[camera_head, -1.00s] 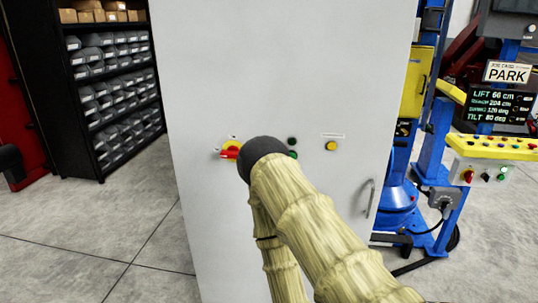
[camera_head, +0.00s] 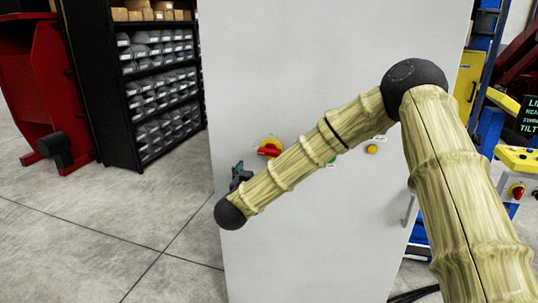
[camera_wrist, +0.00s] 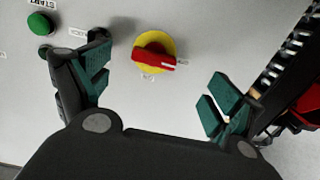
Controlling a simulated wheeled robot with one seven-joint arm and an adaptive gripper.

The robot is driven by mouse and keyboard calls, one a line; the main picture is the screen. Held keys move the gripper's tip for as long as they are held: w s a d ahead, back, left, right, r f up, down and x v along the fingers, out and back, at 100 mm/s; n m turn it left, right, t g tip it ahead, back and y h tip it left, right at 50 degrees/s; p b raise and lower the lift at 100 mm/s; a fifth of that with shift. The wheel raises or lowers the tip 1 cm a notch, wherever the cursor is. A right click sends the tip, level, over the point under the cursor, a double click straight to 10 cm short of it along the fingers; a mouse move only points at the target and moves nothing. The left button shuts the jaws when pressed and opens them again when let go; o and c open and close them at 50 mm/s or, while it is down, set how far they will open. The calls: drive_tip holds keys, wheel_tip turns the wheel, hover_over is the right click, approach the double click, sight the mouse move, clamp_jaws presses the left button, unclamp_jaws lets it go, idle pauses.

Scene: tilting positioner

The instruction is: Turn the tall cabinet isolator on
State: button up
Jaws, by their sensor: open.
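The isolator is a red handle on a yellow disc (camera_head: 270,148) on the pale grey front of the tall cabinet (camera_head: 300,60). In the wrist view the isolator (camera_wrist: 154,54) lies beyond and between the fingers, and its red handle points right at a small label. A second label sits below the disc; I cannot read either. My gripper (camera_head: 238,176) is just left of and below the isolator in the head view. In the wrist view my gripper (camera_wrist: 158,90) has its green-padded fingers wide apart, empty, with no visible contact with the handle.
A green button (camera_wrist: 40,24) and a darker one are left of the isolator in the wrist view. A yellow button (camera_head: 372,149) is on the cabinet's right side. A black bin shelf (camera_head: 155,85) and red machine (camera_head: 35,85) stand left. Open floor lies left of the cabinet.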

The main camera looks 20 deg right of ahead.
sight(268, 154)
drive_tip(key=shift+h, duration=0.3)
drive_tip(key=p+x, duration=0.1)
drive_tip(key=x, duration=0.2)
drive_tip(key=r+p+x, duration=0.1)
drive_tip(key=x, duration=0.3)
drive_tip(key=p+x, duration=0.1)
drive_tip(key=x, duration=0.3)
drive_tip(key=shift+d+r+p, duration=0.2)
drive_tip(key=shift+p, duration=0.2)
drive_tip(key=shift+m, duration=0.3)
drive_tip(key=c, duration=1)
